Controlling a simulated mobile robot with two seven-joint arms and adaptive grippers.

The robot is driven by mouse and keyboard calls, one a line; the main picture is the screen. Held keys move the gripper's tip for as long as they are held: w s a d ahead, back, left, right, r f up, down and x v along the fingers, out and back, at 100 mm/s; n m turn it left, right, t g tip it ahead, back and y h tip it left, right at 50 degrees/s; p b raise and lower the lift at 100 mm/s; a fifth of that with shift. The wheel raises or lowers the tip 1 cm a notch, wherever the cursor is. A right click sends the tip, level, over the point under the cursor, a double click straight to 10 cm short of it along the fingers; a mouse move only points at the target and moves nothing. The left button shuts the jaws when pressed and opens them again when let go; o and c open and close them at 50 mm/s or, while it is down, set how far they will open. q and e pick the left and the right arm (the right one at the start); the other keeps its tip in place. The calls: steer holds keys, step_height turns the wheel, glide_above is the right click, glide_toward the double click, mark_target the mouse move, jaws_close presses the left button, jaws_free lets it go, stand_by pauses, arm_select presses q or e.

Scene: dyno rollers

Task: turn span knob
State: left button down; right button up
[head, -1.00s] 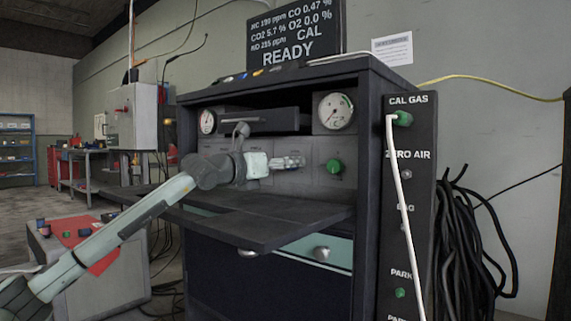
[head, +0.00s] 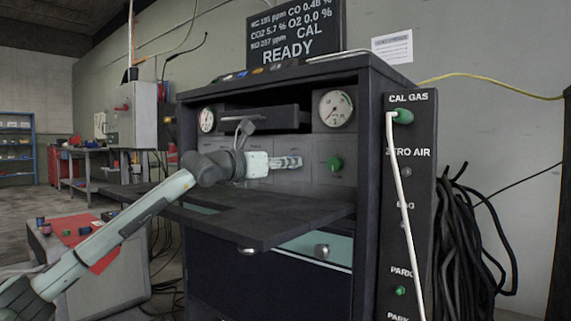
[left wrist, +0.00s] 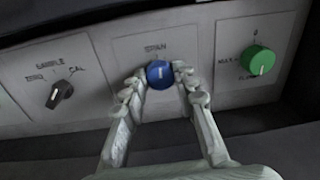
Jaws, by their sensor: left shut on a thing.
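The blue span knob (left wrist: 159,74) sits on the grey panel under the label SPAN in the left wrist view. Its white pointer line looks nearly upright. My left gripper (left wrist: 160,88) has a finger on each side of the knob and is shut on it. In the head view my left gripper (head: 292,162) reaches to the panel inside the cabinet, and it hides the knob there. My right gripper is in neither view.
A green knob (left wrist: 258,60) is right of the span knob, and a black selector (left wrist: 60,94) is left of it. A dark fold-down shelf (head: 270,218) lies below my arm. Gauges (head: 335,110) sit above. A white hose (head: 403,200) hangs at the right.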

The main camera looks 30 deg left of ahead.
arm_select(q)
steer(key=m, duration=0.5)
steer(key=shift+m+p, duration=0.35)
steer(key=shift+m, duration=1.95)
steer(key=c, duration=1.2)
jaws_free()
